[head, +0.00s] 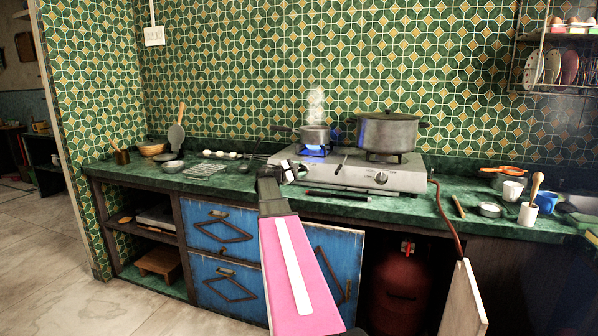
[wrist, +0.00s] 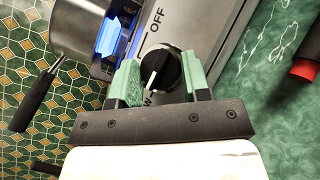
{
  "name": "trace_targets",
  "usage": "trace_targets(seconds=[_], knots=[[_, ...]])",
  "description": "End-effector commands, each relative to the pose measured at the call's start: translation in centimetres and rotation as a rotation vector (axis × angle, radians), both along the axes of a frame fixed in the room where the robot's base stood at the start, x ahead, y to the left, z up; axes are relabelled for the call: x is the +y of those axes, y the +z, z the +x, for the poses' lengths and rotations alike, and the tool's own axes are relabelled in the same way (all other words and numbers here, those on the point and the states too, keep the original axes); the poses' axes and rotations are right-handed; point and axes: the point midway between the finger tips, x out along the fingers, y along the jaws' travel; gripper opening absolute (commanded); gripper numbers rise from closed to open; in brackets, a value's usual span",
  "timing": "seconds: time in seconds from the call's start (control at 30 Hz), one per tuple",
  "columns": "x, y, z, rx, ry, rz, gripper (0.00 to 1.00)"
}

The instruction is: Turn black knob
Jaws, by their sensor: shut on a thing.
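The black knob (wrist: 161,72) is on the steel front of the gas hotplate and carries a white pointer line. "OFF" is printed above and to the right of it in the wrist view, and part of another label shows near the pointer's lower end. My gripper (wrist: 160,80) has its green fingers on both sides of the knob and is shut on it. In the head view my gripper (head: 283,174) is at the left part of the hotplate (head: 405,178) front and hides this knob. A blue flame (head: 316,151) burns on the left burner, and shows in the wrist view (wrist: 108,38).
A small pan (head: 314,134) with steam above it stands on the left burner, its handle to the left. A large lidded pot (head: 386,134) stands on the right burner. A second knob (head: 381,178) is farther right. A red gas cylinder (head: 399,285) sits below the counter.

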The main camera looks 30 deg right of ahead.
Motion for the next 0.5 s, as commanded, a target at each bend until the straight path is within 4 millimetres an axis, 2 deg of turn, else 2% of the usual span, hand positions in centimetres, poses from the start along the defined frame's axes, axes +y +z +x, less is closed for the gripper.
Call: trace_targets(seconds=[0.5], knots=[[-0.08,0.46,0.52,-0.233,-0.181,0.195,0.19]])
